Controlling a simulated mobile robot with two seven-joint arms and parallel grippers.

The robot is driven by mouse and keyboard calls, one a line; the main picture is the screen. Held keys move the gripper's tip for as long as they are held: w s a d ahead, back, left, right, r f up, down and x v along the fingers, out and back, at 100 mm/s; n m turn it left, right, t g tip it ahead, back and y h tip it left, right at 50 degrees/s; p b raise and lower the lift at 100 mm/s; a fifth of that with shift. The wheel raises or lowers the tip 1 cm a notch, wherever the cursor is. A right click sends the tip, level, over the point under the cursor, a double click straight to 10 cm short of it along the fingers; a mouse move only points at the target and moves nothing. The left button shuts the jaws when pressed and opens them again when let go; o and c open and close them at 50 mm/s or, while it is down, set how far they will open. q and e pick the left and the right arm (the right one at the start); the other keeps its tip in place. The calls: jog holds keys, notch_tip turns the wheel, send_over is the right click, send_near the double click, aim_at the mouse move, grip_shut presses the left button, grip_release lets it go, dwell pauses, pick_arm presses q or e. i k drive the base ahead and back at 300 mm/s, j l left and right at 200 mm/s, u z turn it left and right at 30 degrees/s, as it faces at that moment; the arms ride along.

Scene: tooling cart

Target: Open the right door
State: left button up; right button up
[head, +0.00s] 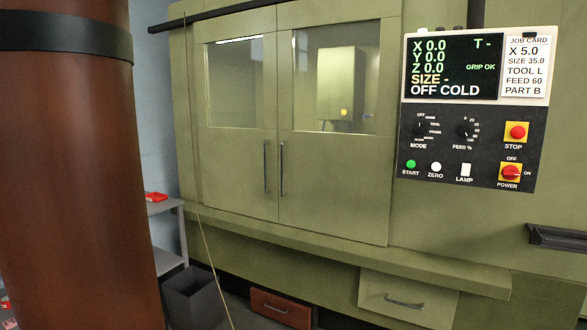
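The right door (342,205) is a green panel with a window in its upper half, on the front of a green machine. A dark upright handle (282,168) runs along its left edge. The left door (235,160) stands beside it, with its own dark handle (265,166) near the shared seam. Both doors look shut. Through the right door's window a box-like part with a yellow dot shows inside. Neither of my grippers is in view.
A control panel (470,135) with screen, dials and buttons is right of the doors. A ledge (440,264) juts out below them, above a pale drawer (405,300) and a brown drawer (281,308). A brown column (75,190) blocks the left side. A grey bin (196,297) stands below.

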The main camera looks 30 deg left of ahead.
aim_at(339, 185)
jog(key=i+l, duration=0.1)
jog(key=i, duration=1.25)
jog(key=i+j, duration=0.85)
jog(key=j, duration=0.25)
jog(key=i+j, duration=0.15)
jog(key=j, duration=0.15)
jog(key=i+j+u, duration=0.1)
jog(key=j, duration=0.25)
